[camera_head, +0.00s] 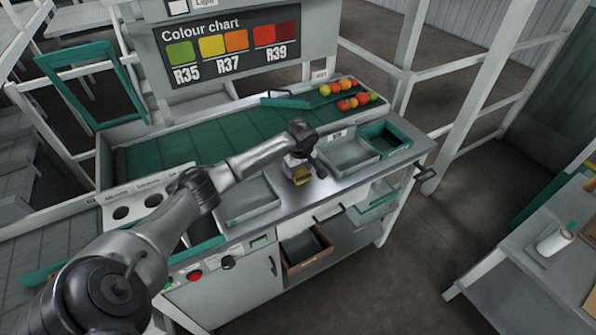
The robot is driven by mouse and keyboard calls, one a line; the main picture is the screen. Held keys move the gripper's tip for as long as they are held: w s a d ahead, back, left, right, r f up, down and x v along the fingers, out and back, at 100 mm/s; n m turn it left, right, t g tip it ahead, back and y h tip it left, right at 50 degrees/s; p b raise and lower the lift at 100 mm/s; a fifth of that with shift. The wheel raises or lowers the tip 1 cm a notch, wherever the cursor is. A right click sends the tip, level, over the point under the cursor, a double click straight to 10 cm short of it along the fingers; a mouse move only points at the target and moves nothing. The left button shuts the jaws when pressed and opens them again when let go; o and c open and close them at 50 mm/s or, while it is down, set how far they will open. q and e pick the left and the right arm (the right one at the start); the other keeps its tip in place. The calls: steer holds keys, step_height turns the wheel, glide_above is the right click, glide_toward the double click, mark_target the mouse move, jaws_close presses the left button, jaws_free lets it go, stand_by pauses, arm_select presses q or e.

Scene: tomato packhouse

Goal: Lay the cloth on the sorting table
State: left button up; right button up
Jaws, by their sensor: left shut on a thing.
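The sorting table is a steel-topped bench (309,195) with a green belt behind its front strip. My left arm reaches in from the lower left, and my left gripper (298,167) is over the front strip, between the grey trays. The gripper's fingers are small and partly hidden by the wrist. My right gripper is not in view.
A grey tray (246,219) stands left of the gripper; another grey tray (349,169) and a green-rimmed tray (385,148) stand right. Several tomatoes (345,104) lie at the belt's far right. A colour chart (228,47) stands behind. Bare steel shows around the gripper.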

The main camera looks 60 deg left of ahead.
arm_select(q)
steer(key=shift+f, duration=0.45)
steer(key=shift+f, duration=0.2)
steer(key=o, duration=0.9)
steer(key=shift+r, duration=0.1)
